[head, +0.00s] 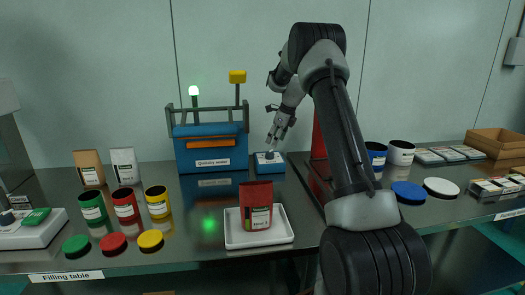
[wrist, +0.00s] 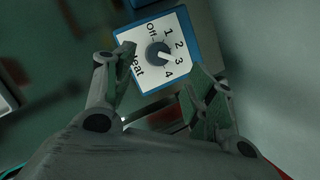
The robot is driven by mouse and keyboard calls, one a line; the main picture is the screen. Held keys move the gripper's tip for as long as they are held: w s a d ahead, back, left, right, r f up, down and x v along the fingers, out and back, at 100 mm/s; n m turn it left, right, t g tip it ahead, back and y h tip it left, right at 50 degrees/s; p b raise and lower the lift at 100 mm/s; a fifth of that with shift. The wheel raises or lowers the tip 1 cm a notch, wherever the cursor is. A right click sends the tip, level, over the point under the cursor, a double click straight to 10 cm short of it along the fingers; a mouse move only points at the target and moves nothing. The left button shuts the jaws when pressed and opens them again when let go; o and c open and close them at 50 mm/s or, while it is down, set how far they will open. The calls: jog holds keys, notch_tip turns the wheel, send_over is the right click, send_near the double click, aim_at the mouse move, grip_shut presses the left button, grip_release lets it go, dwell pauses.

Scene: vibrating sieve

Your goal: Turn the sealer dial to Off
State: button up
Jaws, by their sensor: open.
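The sealer dial is a dark round knob (wrist: 157,52) on the white face of a blue box (wrist: 134,3). The face reads Off, 1, 2, 3, 4 and Heat. In the head view the small blue box (head: 269,168) stands on the table, right of the blue sealing machine. My gripper (head: 272,144) is just above it. In the wrist view my gripper (wrist: 163,62) is open, one finger on each side of the knob, apparently not touching it.
The blue machine (head: 211,153) with an orange bar stands close on the left. A red pouch (head: 256,206) stands on a white tray (head: 240,239) in front. Jars and lids lie left and right. A red upright (head: 318,137) is close on the right.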

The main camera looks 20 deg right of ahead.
aim_at(271, 153)
jog(key=w+f+m, duration=0.1)
jog(key=f, duration=0.1)
jog(key=f+m, duration=0.1)
jog(key=f, duration=0.2)
jog(key=w+a+f+m, duration=0.1)
jog(key=f, duration=0.1)
jog(key=shift+w+a+f, duration=0.1)
jog(key=shift+w+f, duration=0.05)
jog(key=shift+w, duration=0.2)
jog(key=c, duration=1)
